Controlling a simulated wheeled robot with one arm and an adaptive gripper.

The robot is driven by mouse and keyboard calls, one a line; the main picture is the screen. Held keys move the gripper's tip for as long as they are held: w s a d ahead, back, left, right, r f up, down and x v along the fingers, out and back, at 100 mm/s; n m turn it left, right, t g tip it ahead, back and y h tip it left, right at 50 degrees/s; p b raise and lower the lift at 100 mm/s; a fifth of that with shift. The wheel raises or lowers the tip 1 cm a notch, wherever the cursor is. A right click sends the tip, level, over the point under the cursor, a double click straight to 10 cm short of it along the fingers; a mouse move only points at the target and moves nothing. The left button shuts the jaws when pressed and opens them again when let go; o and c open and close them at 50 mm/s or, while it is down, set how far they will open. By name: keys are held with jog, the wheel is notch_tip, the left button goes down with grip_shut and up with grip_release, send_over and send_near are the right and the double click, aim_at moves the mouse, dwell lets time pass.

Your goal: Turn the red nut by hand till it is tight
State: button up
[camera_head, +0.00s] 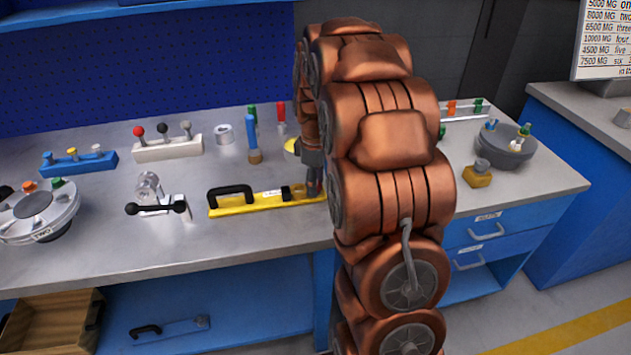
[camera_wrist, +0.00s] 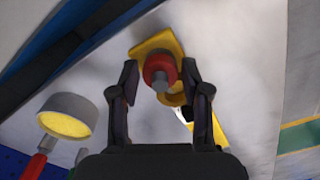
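The red nut (camera_wrist: 158,70) shows in the wrist view, round a grey stud on a yellow plate-like part (camera_wrist: 157,44). My gripper (camera_wrist: 162,80) is open, with one dark finger on each side of the nut. A gap shows between each finger and the nut, so neither appears to touch it. In the head view my copper-coloured arm hides the nut, and only part of my gripper (camera_head: 314,185) shows beside the arm, low over the bench. How tight the nut sits cannot be told.
A yellow bar with a black handle (camera_head: 232,193) lies close left of my gripper. Blue- and red-handled tools (camera_head: 251,130) stand behind it. A clamp (camera_head: 155,195) and a round lidded pot (camera_head: 38,210) are farther left. The front strip of the grey bench (camera_head: 200,245) is clear.

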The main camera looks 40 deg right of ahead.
jog(key=shift+o, duration=0.9)
notch_tip(320, 180, up, 12)
